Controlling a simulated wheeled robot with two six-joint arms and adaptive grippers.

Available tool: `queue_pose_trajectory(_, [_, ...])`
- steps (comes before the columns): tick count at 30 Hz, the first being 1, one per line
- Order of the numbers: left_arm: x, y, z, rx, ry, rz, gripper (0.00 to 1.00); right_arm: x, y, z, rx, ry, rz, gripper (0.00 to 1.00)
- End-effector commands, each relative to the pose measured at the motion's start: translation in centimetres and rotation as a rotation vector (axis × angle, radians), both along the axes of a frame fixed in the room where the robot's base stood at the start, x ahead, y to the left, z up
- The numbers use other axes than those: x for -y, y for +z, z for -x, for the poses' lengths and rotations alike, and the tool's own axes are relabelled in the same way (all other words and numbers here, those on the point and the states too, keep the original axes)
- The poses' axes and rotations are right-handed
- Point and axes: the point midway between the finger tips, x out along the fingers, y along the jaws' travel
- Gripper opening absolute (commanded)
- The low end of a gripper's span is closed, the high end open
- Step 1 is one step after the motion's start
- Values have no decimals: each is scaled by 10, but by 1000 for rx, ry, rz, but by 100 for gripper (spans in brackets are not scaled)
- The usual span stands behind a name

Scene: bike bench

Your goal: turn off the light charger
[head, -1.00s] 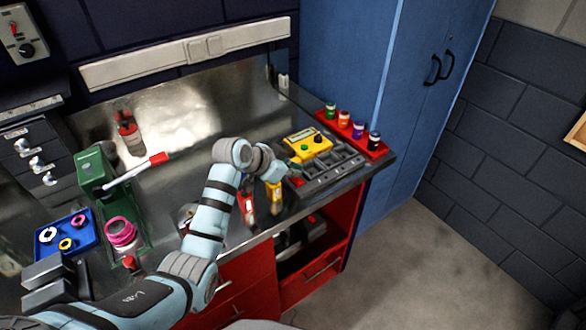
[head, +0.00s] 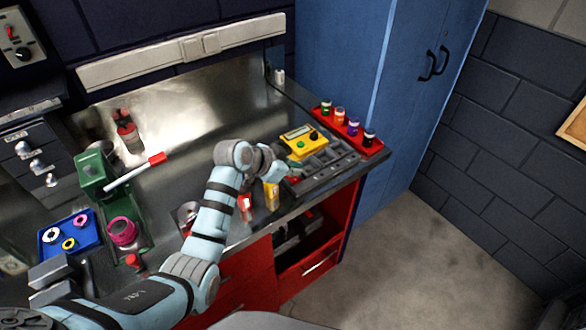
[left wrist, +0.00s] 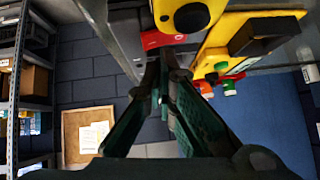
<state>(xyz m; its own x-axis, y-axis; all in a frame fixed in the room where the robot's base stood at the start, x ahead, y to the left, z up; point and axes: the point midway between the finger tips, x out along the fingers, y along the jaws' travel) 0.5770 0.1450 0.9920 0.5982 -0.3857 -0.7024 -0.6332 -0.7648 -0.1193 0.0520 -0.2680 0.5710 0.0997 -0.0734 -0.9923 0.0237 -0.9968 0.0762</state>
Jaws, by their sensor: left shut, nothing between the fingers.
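A yellow box (head: 297,147) with a display, a black knob and a green button stands at the bench's right end. It may be the light charger; no label is readable. In the left wrist view, yellow housing (left wrist: 212,40) with dark and green parts fills the top. A red part (left wrist: 160,39) on a dark grey body shows beside it. My left gripper (head: 290,170) is just front-left of the yellow box. In the left wrist view its green fingers (left wrist: 165,70) are shut and empty, tips near the red part; contact cannot be told. My right gripper is out of view.
A grey compartment tray (head: 330,160) lies beside the yellow box. A red rack (head: 362,143) of small bottles stands behind. A yellow-handled item (head: 271,196) lies near the front edge. A green stand (head: 91,170) and blue tray (head: 83,234) are left.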

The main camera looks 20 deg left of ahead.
Motion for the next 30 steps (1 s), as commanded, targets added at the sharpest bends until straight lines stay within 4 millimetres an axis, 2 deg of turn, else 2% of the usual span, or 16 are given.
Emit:
queue_pose_trajectory(1, [-1,18,0,1,1,0,0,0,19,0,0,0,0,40])
queue_pose_trajectory(4, [-4,41,-1,0,2,-1,0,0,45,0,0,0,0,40])
queue_pose_trajectory(5, [-6,46,0,1,4,-2,0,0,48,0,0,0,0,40])
queue_pose_trajectory(6, [-13,47,5,4,4,-2,0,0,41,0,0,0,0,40])
queue_pose_trajectory(12, [-38,76,29,3,4,-4,0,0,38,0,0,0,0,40])
queue_pose_trajectory(18, [-53,97,44,1,3,-1,0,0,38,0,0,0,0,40])
queue_pose_trajectory(30, [-55,101,48,-1,2,0,0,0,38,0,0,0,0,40])
